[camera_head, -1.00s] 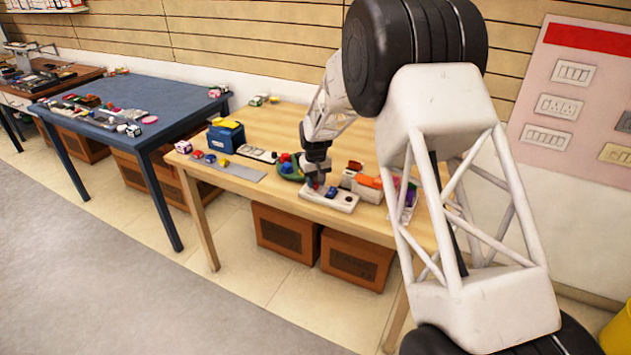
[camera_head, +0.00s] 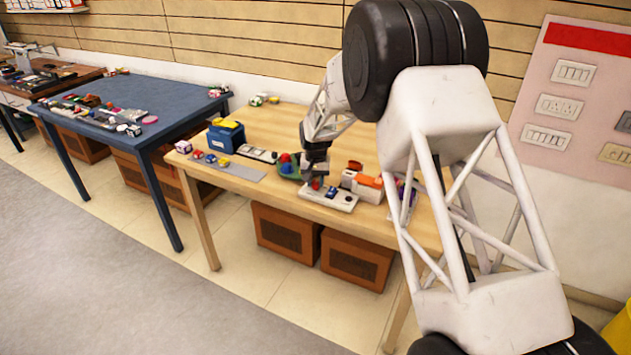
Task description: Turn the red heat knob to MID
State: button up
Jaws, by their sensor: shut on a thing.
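A pale control panel (camera_head: 341,202) lies near the front edge of the wooden table. It carries a blue part (camera_head: 331,192) and small dark marks too tiny to read. My gripper (camera_head: 317,184) points down over the panel's left end and is shut on a small red piece there, which looks like the red heat knob (camera_head: 315,187). The fingers hide most of the knob. Its pointer and the MID mark cannot be made out at this size.
On the wooden table (camera_head: 272,119), a green tray (camera_head: 285,171) with coloured pieces sits just left of my gripper. A blue box (camera_head: 225,136) stands further left. The table's back middle is clear.

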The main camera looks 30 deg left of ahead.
aim_at(316, 182)
jog(key=o, duration=0.9)
jog(key=shift+r, duration=0.1)
jog(key=shift+r, duration=3.8)
